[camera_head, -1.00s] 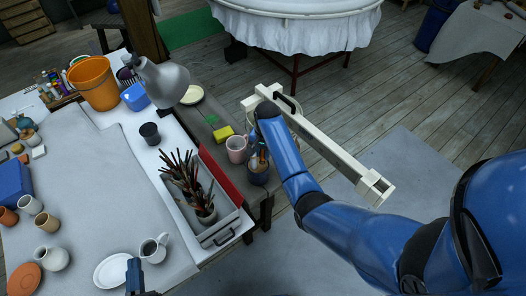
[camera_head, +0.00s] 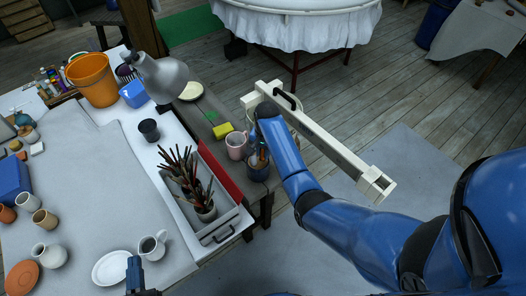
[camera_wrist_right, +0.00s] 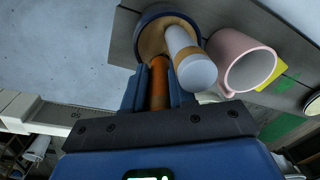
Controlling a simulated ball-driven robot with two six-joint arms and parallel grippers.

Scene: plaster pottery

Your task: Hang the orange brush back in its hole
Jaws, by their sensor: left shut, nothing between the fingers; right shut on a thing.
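The orange brush (camera_wrist_right: 158,84) is between the fingers of my right gripper (camera_wrist_right: 159,78) in the right wrist view. The gripper is shut on its orange handle. The brush's far end meets the round wooden top of a dark blue holder (camera_wrist_right: 142,22); I cannot tell whether it is in a hole. The holder also shows in the head view (camera_head: 257,172), with my right gripper (camera_head: 263,150) just above it. A second tool, grey-white with a tan band (camera_wrist_right: 193,65), stands in the holder beside the brush. My left gripper (camera_head: 134,264) is shut and empty at the bottom of the head view.
A pink mug (camera_head: 236,145) stands close beside the holder, with a yellow sponge (camera_head: 222,131) behind it. A grey tray (camera_head: 222,228) holds a pot of brushes to the left. A white beam-like frame (camera_head: 335,150) lies behind my right arm. A jug (camera_head: 151,248) stands near my left gripper.

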